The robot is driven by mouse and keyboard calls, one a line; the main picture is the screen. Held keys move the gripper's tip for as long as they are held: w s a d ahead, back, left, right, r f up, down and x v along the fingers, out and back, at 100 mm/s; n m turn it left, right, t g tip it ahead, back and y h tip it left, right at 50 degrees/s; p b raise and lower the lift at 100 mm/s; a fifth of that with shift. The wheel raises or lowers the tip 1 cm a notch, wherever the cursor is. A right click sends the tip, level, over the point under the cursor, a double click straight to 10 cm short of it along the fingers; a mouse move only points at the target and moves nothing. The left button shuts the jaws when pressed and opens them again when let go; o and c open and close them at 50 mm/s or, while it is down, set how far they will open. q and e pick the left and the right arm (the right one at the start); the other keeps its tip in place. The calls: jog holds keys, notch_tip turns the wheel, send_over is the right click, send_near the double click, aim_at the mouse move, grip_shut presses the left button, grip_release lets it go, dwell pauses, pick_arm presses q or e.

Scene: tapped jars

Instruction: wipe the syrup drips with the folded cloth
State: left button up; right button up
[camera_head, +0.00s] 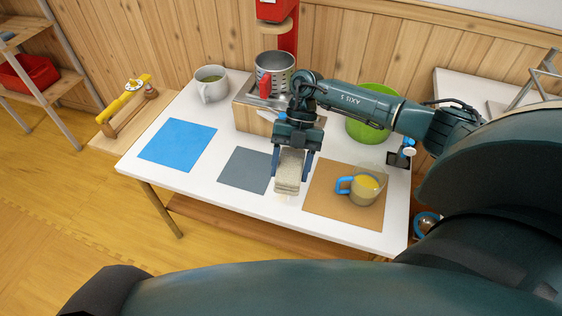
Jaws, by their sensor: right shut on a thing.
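My right gripper (290,172) reaches in from the right and points down over the front middle of the white table (225,202). It is shut on the folded cloth (288,186), a beige layered block between its two blue-grey fingers. The cloth is between the grey mat and the brown mat, at or just above the table top; I cannot tell if it touches. A faint pale yellowish patch (284,199) shows just in front of the cloth; I cannot tell if it is syrup. Other drips may be hidden by the gripper. My left gripper is not in view.
A clear cup (369,189) with yellow contents and a blue handle stands on the brown mat (325,207). The blue mat (178,145) and grey mat (244,171) are empty.

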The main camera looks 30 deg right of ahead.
jog(key=shift+w+d+f+m+t+y+b, duration=0.15)
jog(key=shift+w+m+t+y, duration=0.15)
jog(key=shift+m, duration=0.25)
jog(key=shift+w+a+f+m+t+y+b, duration=0.1)
jog(key=shift+w+m+t+y+b, duration=0.15)
jog(key=shift+m, duration=0.3)
jog(key=shift+w+f, duration=0.15)
jog(key=shift+f, duration=0.05)
jog(key=shift+f+b, duration=0.4)
jog(key=shift+b, duration=0.15)
notch_tip(320, 180, down, 2)
jog(key=shift+b, duration=1)
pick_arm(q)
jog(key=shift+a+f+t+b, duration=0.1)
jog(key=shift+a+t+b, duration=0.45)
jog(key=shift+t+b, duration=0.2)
pick_arm(e)
jog(key=shift+f, duration=0.75)
